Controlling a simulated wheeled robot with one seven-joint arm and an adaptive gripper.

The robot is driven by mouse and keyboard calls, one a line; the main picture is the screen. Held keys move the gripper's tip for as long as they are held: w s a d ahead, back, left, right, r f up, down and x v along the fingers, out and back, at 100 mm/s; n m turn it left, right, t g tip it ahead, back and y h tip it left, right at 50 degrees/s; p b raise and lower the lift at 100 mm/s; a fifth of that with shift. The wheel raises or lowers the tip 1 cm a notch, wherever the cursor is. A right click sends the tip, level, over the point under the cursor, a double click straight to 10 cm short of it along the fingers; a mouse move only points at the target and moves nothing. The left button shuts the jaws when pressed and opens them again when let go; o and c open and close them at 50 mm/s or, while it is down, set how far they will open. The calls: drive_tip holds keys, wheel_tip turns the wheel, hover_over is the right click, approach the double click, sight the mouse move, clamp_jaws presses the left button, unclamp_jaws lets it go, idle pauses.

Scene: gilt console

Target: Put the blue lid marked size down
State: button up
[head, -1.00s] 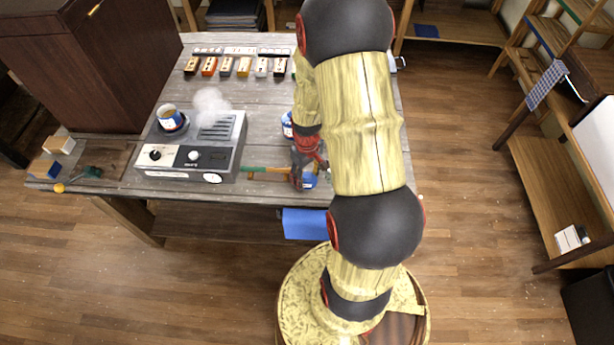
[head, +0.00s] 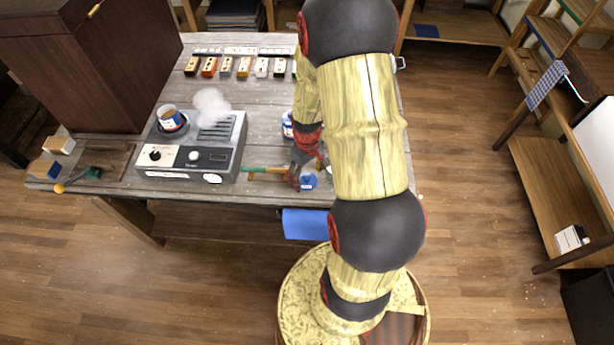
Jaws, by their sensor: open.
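A round blue lid (head: 309,181) with a pale mark lies near the front edge of the grey plank table (head: 260,135). The mark is too small to read. My gripper (head: 305,177), dark with red parts, is low over the table right beside the lid. It is open. It hides part of the lid's left side, and I cannot tell whether a finger touches the lid. A blue-and-white container (head: 287,125) stands behind, partly hidden by my arm.
A green and tan stick (head: 264,170) lies just left of my gripper. A grey hotplate device (head: 190,158) with a steaming cup (head: 169,118) stands further left. Several coloured blocks (head: 243,67) line the back. My arm hides the table's right part.

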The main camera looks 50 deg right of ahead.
sight(306, 177)
drive_tip(key=w+a+r+t, duration=0.1)
drive_tip(key=a+r, duration=0.2)
drive_tip(key=r, duration=0.6)
drive_tip(key=w+a+r, duration=0.1)
drive_tip(key=a+r, duration=0.2)
drive_tip(key=r, duration=0.7)
drive_tip(key=s+a+r+t, duration=0.2)
drive_tip(key=s+a+r, duration=0.3)
drive_tip(key=a+r, duration=0.3)
drive_tip(key=s+a+r+n+t, duration=0.1)
drive_tip(key=s+a+r, duration=0.3)
drive_tip(key=a+r, duration=0.4)
drive_tip(key=shift+s+a+r+t+p, duration=0.25)
drive_tip(key=shift+s+a+t+p, duration=0.15)
drive_tip(key=shift+t, duration=0.4)
drive_tip(key=shift+w, duration=0.1)
